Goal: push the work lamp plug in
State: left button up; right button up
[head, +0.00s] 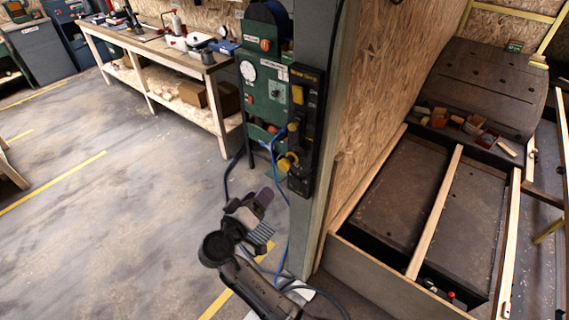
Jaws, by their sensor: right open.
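A black socket strip (304,135) with yellow parts is fixed upright on the grey post. A yellow plug (287,163) sits at its lower left side; I cannot tell whether it is fully seated. A blue cable (275,146) runs beside it, loops near the strip's middle and hangs toward the floor. My right gripper (264,214) is open and empty, below and to the left of the yellow plug and apart from it. The work lamp itself cannot be made out. My left gripper is not in view.
A green machine panel (264,75) with a gauge stands just left of the post. A wooden workbench (165,58) with tools is behind it. A plywood wall (392,90) and a framed wooden box (395,285) lie to the right.

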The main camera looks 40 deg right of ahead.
aim_at(283, 167)
jog(key=p+x, duration=0.1)
jog(key=x, duration=1.2)
jog(key=shift+w+d, duration=0.15)
jog(key=shift+d, duration=0.25)
